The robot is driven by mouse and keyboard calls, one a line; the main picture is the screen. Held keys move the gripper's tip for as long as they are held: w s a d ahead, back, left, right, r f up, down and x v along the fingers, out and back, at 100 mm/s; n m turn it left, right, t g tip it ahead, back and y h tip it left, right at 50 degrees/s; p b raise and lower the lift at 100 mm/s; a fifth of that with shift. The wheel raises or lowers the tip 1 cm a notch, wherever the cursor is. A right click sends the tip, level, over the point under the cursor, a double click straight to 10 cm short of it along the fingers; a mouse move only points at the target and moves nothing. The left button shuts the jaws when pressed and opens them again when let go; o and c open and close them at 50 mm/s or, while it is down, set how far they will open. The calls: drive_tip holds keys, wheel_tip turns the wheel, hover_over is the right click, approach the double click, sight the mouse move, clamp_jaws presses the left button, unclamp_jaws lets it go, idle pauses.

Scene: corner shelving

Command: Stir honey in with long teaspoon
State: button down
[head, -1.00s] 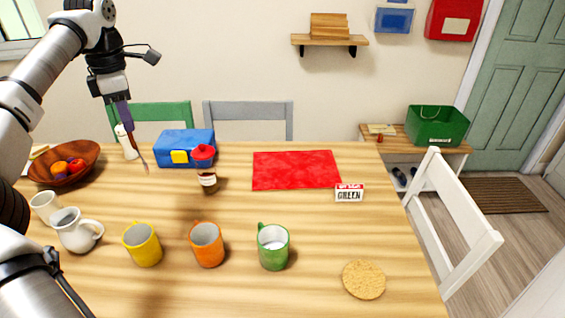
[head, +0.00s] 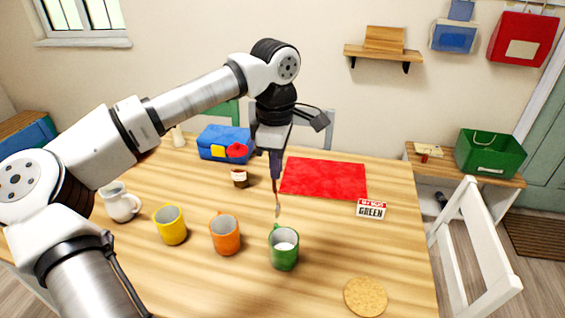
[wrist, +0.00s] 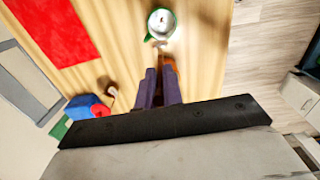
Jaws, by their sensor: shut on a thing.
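My gripper (head: 275,176) is shut on the long teaspoon (head: 278,205), which hangs down with its bowl lowest. The spoon's tip is just above and behind the green mug (head: 284,252), apart from its rim as far as I can tell. The green mug stands upright with a pale liquid inside. In the wrist view the mug (wrist: 149,28) is at the top, beyond the purple fingers (wrist: 158,82), with the spoon tip near its rim. A small dark jar with a pale label (head: 240,179), perhaps honey, stands by the blue lunchbox.
An orange mug (head: 225,236) and a yellow mug (head: 171,226) stand left of the green one. A white jug (head: 121,204) is further left. A round cork coaster (head: 366,297) lies front right.

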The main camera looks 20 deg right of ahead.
wheel_tip(320, 180, down, 14)
drive_tip(key=s+b, duration=0.1)
drive_tip(key=b, duration=0.9)
drive_tip(key=shift+s+d+f, duration=0.2)
drive_tip(key=shift+s+d, duration=0.1)
drive_tip(key=shift+d, duration=0.05)
idle(0.5)
drive_tip(key=shift+w+a, duration=0.1)
drive_tip(key=shift+a, duration=0.05)
